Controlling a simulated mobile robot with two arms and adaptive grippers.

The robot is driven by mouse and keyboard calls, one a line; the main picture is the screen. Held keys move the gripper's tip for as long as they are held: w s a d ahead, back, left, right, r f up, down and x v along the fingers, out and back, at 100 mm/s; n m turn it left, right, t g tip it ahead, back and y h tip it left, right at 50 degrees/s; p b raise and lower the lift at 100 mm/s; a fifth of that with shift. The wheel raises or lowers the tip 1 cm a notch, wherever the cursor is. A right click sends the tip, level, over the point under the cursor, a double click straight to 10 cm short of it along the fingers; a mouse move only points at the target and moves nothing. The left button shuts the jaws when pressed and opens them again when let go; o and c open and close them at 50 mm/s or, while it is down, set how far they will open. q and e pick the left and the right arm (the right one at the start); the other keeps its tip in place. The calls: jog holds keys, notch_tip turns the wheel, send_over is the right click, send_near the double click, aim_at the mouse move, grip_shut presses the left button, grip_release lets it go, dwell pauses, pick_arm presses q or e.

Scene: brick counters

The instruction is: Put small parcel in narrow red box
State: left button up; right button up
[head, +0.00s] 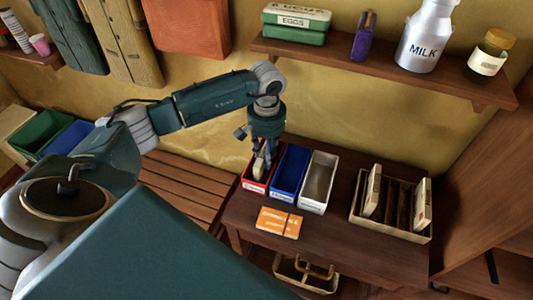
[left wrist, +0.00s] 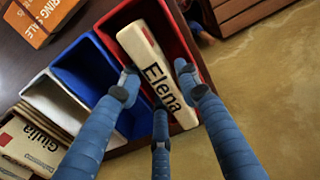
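The small parcel, a cream box marked "Elena" (left wrist: 158,72), is in the narrow red box (left wrist: 178,30), with its lettered face up to the wrist camera. In the head view the parcel (head: 259,167) shows at the near end of the red box (head: 249,185). My left gripper (head: 265,152) is just above it, pointing down. In the left wrist view its blue fingers (left wrist: 158,85) are spread around the parcel's edges and look open; contact is hard to tell. The parcel's underside is hidden. My right gripper is not in view.
A blue box (head: 284,194) and a white box (head: 314,204) stand right of the red one. An orange parcel (head: 279,222) lies in front. A divided crate (head: 405,232) with upright parcels is at right. A shelf (head: 385,76) hangs above.

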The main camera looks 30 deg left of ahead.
pick_arm(q)
notch_tip(320, 180, up, 7)
jog(key=shift+w+f+b, duration=0.1)
jog(key=shift+f+b, duration=0.05)
jog(key=shift+b, duration=0.9)
jog(key=shift+r, duration=0.4)
jog(key=shift+f, duration=0.1)
